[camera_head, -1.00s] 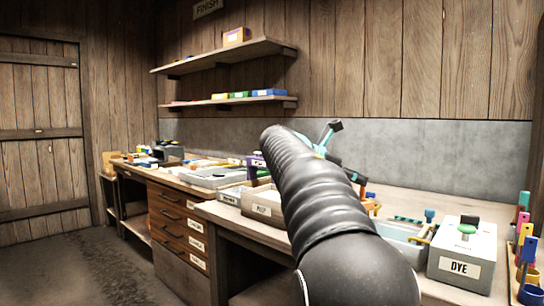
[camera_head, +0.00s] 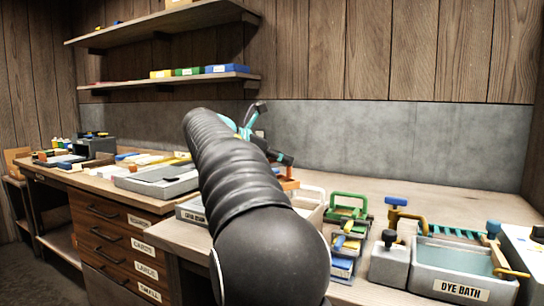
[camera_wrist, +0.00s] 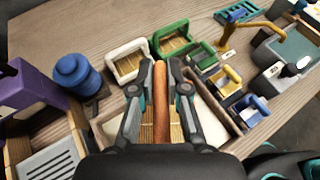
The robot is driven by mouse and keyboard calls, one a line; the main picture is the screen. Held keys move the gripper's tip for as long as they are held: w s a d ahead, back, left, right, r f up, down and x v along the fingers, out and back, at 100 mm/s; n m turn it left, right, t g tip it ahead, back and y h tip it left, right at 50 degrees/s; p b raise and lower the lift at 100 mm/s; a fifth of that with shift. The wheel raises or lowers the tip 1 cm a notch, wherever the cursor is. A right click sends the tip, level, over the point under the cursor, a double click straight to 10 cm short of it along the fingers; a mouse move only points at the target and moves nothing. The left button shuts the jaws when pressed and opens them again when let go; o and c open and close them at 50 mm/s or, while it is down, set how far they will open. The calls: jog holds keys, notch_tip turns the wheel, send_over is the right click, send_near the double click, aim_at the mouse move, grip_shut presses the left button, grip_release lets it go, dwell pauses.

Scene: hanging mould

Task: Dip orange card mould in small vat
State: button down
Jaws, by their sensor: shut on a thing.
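My gripper (camera_wrist: 160,88) is shut on the orange-brown handle bar of a mould (camera_wrist: 161,105), the likely orange card mould. Pale yellow mesh shows beside the bar between the fingers. In the head view, an orange piece (camera_head: 289,183) shows below my dark wrist, and my arm hides most of the gripper.
A green-handled mould (camera_wrist: 174,42) and a white one (camera_wrist: 127,61) lie beyond the gripper. Several coloured-handled moulds (camera_head: 345,240) stand right of my arm. The dye bath (camera_head: 450,290) is further right. A blue jar (camera_wrist: 77,74) and purple block (camera_wrist: 30,88) are at left.

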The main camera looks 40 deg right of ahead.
aim_at(282, 181)
jog(key=shift+f, duration=0.85)
jog(key=shift+s+f+b, duration=0.1)
jog(key=shift+f+b, duration=2.4)
jog(key=shift+f, duration=2.4)
jog(key=shift+r+p, duration=2.55)
jog(key=shift+r, duration=1.65)
